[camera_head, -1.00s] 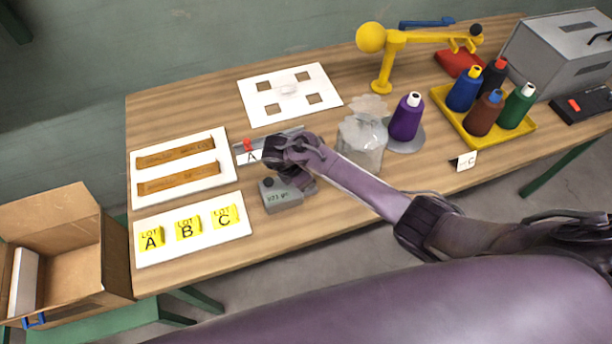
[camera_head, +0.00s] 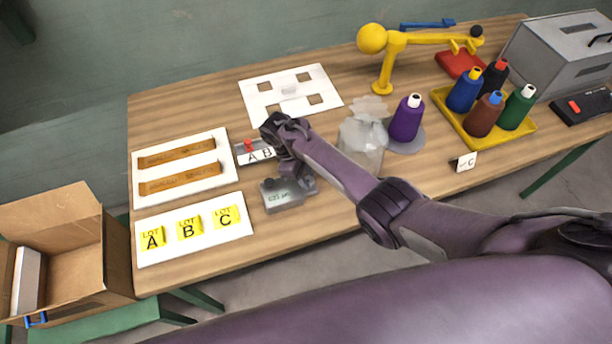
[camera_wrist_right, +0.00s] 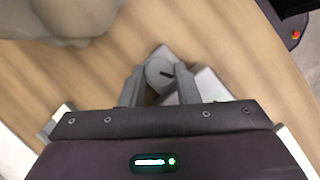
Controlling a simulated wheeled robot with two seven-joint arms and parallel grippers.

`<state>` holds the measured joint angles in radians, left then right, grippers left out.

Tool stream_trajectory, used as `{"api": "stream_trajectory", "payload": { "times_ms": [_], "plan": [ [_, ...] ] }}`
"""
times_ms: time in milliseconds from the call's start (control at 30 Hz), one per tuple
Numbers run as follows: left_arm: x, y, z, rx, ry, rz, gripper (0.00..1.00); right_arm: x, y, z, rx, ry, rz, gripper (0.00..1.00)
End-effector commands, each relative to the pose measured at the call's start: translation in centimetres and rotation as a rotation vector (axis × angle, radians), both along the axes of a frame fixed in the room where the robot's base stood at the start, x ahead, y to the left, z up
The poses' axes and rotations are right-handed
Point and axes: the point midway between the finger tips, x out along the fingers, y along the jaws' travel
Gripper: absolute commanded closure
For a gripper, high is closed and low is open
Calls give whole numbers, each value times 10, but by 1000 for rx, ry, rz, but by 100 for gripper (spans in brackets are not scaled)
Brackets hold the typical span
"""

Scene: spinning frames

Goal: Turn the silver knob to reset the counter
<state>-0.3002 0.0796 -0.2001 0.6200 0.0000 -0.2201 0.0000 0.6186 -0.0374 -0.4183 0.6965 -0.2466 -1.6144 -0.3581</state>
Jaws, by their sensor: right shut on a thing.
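The counter (camera_head: 283,197) is a small grey box with a display on its front, standing near the table's front edge. Its digits are too small to read surely. My right gripper (camera_head: 306,182) reaches down at the counter's right end and hides the silver knob in the head view. My left gripper is not in view.
A white board with yellow lot cards (camera_head: 148,255) lies left of the counter. A clear bag (camera_head: 362,140) and a purple cone (camera_head: 407,120) stand to the right. Bare table lies in front of the bag.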

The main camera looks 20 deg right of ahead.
Motion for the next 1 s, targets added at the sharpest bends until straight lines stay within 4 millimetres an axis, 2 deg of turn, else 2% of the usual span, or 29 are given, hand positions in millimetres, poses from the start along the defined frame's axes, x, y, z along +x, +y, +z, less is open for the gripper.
{"api": "stream_trajectory", "payload": {
  "times_ms": [300, 867, 900, 1000],
  "plan": [
    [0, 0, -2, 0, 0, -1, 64, 2, 1, 1, 3, -4, -133, 94],
    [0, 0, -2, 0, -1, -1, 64, 3, 0, 1, 3, -5, -162, 94],
    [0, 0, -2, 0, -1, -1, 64, 3, 0, 1, 3, -5, -162, 69],
    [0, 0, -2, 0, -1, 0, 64, 2, 0, 1, 3, -4, -161, 56]
  ]
}}
